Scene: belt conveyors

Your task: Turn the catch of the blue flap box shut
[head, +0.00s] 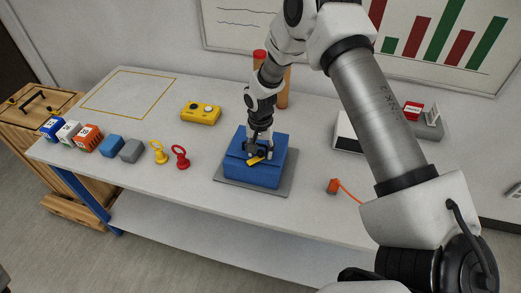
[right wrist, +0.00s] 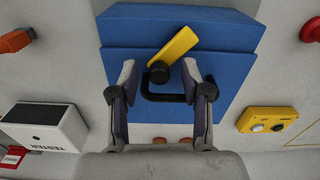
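The blue flap box (head: 252,178) stands on a grey plate (head: 282,186) on the table. Its yellow catch (head: 255,160) also shows in the right wrist view (right wrist: 180,44), slanting up and right from a dark round knob (right wrist: 158,72). A black bar handle (right wrist: 168,98) lies just below the knob there. My right gripper (head: 258,151) is at the box's catch side. In the right wrist view its fingers (right wrist: 159,70) are spread apart, either side of the knob; I cannot tell whether they touch anything. My left gripper is not in view.
A yellow device (head: 201,113) stands behind-left of the box. Red (head: 181,157) and yellow (head: 160,153) ring-handled pieces and several blocks lie to the left. An orange item (head: 333,186) with a cord lies right. A white tester (right wrist: 47,124) stands back right in the head view.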

